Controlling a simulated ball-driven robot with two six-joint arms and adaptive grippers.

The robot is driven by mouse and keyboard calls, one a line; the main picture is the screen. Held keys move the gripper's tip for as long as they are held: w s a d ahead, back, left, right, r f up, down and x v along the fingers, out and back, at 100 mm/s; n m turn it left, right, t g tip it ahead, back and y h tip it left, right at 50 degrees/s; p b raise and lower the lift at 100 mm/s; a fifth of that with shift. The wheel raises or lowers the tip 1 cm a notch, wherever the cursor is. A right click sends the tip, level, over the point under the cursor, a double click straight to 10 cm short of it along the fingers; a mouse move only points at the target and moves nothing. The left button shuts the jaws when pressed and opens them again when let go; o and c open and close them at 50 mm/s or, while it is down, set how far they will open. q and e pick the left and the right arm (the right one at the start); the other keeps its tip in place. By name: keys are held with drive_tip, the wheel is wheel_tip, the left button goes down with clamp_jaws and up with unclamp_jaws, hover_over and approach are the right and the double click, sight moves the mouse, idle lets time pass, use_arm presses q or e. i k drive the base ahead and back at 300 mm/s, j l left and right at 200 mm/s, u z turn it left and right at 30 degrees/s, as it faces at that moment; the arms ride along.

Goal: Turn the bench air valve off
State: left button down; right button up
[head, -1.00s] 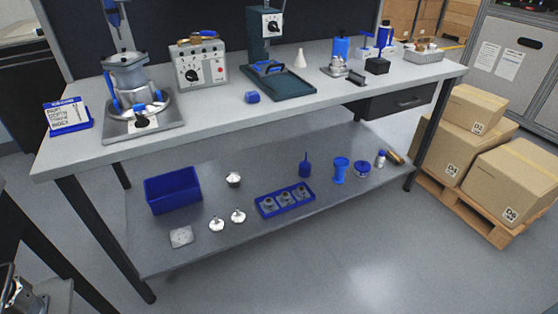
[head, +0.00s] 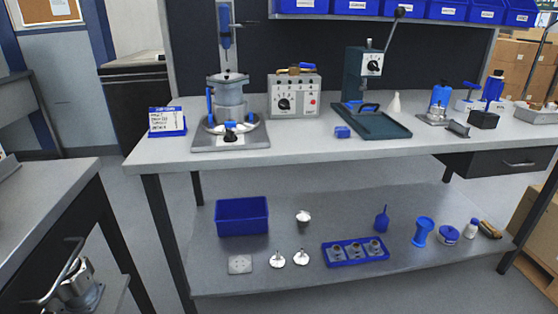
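The bench air valve is not plainly identifiable. A small pale fitting with a blue T-shaped handle (head: 470,86) stands at the right of the workbench (head: 330,150) and may be it; its setting is too small to read. A grey control box (head: 294,95) with a black dial and a red button stands at the back, left of centre. A brass and blue part (head: 296,71) lies on top of this box. Neither my left nor my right gripper is in view.
A clamped metal pot (head: 229,98) and a sign stand on the bench's left part. A green press (head: 362,85) stands behind centre. A blue bin (head: 242,216) and small parts lie on the lower shelf. Another table (head: 50,195) is at the left; boxes are at the right.

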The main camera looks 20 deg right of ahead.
sight(305, 65)
drive_tip(key=i+l, duration=0.85)
drive_tip(key=i, duration=0.05)
